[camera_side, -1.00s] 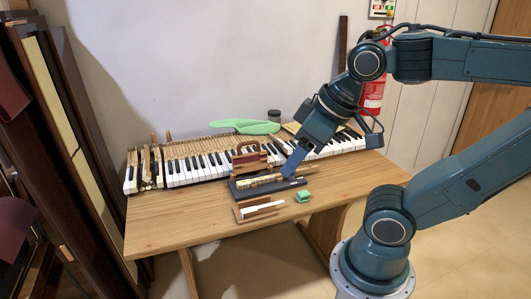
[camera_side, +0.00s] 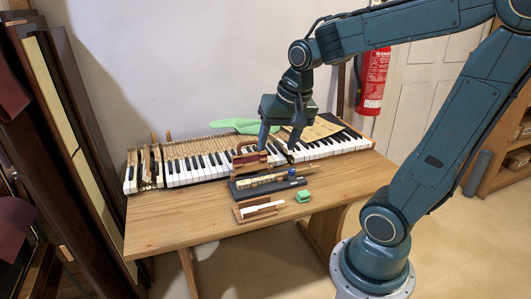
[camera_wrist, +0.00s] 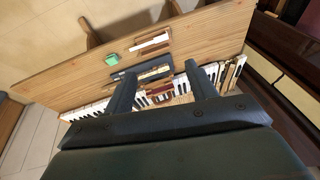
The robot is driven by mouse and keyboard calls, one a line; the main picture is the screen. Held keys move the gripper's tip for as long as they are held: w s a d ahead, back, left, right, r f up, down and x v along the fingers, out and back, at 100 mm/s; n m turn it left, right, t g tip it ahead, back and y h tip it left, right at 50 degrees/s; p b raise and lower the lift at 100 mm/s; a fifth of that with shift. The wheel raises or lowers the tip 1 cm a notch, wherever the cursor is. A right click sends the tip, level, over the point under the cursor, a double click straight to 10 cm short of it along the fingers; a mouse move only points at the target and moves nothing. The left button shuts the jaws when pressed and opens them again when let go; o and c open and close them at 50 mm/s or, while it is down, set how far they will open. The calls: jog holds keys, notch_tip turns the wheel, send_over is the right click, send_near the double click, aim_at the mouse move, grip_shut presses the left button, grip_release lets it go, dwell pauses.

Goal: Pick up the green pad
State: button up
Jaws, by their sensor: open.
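The green pad (camera_side: 303,196) is a small block lying on the wooden table near its front edge, right of a small wooden holder. It also shows in the wrist view (camera_wrist: 112,59), at the upper left. My gripper (camera_side: 277,152) is open and empty, pointing down above the piano keys, behind and apart from the pad. In the wrist view its two fingers (camera_wrist: 158,88) are spread wide, and the pad is outside them. Nothing hides the pad.
A dark tray (camera_side: 240,191) with wooden pieces lies between my gripper and the pad. A wooden holder (camera_side: 244,213) with a white strip is left of the pad. A row of piano keys (camera_side: 188,178) spans the back. The table's right front (camera_side: 345,188) is clear.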

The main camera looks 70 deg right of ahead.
jog(key=d+f+m+g, duration=0.1)
jog(key=d+f+m, duration=0.7)
jog(key=d, duration=0.3)
jog(key=s+d+f+m+g+y, duration=0.1)
jog(key=d+f+m+g, duration=0.1)
jog(key=d+f+m, duration=0.6)
jog(key=d+m, duration=0.1)
jog(key=d, duration=0.2)
jog(key=shift+d+f, duration=0.3)
jog(key=shift+f, duration=0.05)
jog(key=shift+s, duration=0.1)
send_over(304, 193)
jog(key=shift+f, duration=4.3)
jog(key=shift+f, duration=2.55)
